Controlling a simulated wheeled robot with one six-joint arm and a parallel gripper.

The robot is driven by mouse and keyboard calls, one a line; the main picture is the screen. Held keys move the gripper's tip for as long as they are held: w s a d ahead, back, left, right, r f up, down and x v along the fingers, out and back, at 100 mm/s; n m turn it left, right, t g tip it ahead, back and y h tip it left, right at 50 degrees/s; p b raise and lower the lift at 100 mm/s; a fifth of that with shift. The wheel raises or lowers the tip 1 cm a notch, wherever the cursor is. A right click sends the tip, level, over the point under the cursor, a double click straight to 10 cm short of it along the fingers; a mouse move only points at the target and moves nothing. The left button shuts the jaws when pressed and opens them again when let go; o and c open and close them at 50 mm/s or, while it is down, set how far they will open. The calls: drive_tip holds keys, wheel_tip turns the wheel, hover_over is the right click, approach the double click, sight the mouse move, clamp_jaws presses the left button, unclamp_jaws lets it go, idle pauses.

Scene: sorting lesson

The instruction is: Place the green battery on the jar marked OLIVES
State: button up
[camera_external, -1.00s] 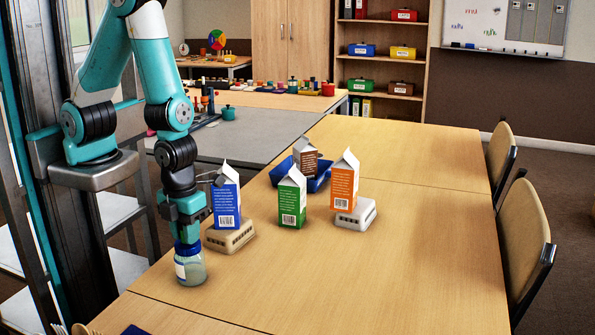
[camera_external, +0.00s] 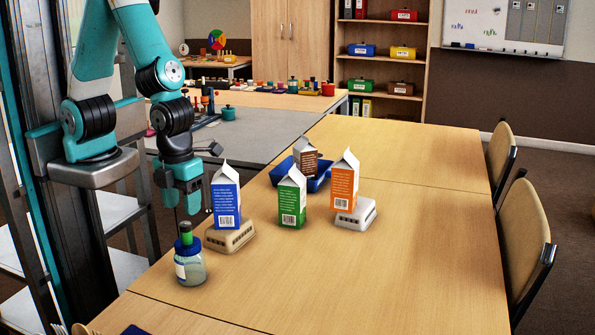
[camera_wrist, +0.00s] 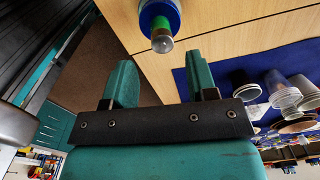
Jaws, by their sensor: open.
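The green battery (camera_external: 186,233) stands upright on the blue lid of a glass jar (camera_external: 190,270) near the table's left edge. A white label shows on the jar, but its writing is too small to read. In the wrist view the battery (camera_wrist: 161,36) shows its metal end, with the blue lid (camera_wrist: 150,14) around its foot. My gripper (camera_external: 185,211) is open and empty, above the battery and apart from it. In the wrist view my gripper's two fingers (camera_wrist: 163,80) are spread, with nothing between them.
A blue carton (camera_external: 227,205) on a pale block (camera_external: 230,237) stands close right of my gripper. A green carton (camera_external: 292,200), an orange carton (camera_external: 344,185) on another block, and a brown carton (camera_external: 306,157) in a blue tray (camera_external: 318,184) stand farther back. The table's right front is clear.

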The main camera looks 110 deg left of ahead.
sight(185, 222)
wheel_tip(185, 222, up, 4)
drive_tip(key=shift+r, duration=0.15)
drive_tip(key=s+a+r+n+y, duration=0.2)
drive_tip(key=s+a+r+n, duration=0.4)
drive_tip(key=a+n, duration=0.4)
drive_tip(key=s+a+r+n+y, duration=0.2)
drive_tip(key=s+a+r+n, duration=0.4)
drive_tip(key=n, duration=1.1)
drive_tip(key=a, duration=0.3)
drive_tip(key=shift+a+r, duration=0.2)
drive_tip(key=shift+a, duration=0.15)
drive_tip(key=shift+r+p, duration=0.3)
drive_tip(key=shift+p, duration=0.15)
